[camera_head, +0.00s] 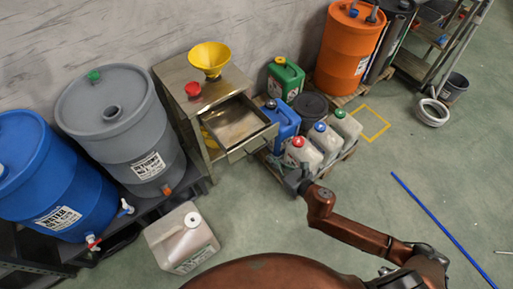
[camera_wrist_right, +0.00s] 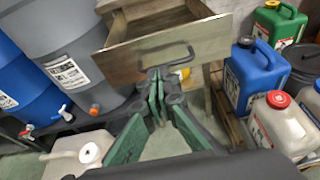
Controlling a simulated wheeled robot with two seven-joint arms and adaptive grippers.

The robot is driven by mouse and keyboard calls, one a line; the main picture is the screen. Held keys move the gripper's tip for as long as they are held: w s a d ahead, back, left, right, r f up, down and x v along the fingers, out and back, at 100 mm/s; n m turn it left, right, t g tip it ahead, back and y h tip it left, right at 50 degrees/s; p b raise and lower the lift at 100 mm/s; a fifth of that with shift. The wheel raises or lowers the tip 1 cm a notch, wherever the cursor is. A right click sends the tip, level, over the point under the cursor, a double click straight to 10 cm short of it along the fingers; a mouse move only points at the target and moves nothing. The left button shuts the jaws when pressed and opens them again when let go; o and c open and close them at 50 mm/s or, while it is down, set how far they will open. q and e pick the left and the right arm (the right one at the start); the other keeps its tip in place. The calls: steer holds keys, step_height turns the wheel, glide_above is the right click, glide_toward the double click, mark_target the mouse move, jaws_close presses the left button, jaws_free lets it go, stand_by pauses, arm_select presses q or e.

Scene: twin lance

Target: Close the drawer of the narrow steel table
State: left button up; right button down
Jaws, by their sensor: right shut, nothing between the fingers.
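The narrow steel table (camera_head: 179,75) stands against the wall in the head view. Its drawer (camera_head: 257,137) is pulled well out, and I see into its bare inside. In the right wrist view the drawer front (camera_wrist_right: 205,47) with its dark bar handle (camera_wrist_right: 168,62) fills the upper middle. My right gripper (camera_head: 294,180) is in front of the drawer, to the lower right of it in the head view. In the right wrist view its fingers (camera_wrist_right: 160,76) are shut and empty, pointing at the handle. I cannot tell whether they touch it. My left gripper is out of view.
A yellow funnel (camera_head: 209,55) and a red cap (camera_head: 193,89) sit on the table. Grey (camera_head: 120,120) and blue (camera_head: 45,175) drums stand left. Several jerrycans, including a blue one (camera_head: 283,122), crowd the right side. A pale canister (camera_head: 181,240) stands in front. Floor at right is mostly clear.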

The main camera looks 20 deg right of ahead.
mark_target(253, 143)
steer(key=b+x, duration=0.2)
steer(key=x, duration=0.6)
steer(key=shift+a+b, duration=0.25)
steer(key=shift+b, duration=0.15)
steer(key=shift+x, duration=0.8)
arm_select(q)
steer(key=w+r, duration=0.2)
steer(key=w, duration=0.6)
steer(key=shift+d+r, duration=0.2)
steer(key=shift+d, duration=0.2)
arm_select(e)
steer(key=shift+w+r, duration=0.1)
steer(key=shift+r, duration=0.1)
steer(key=shift+d, duration=0.1)
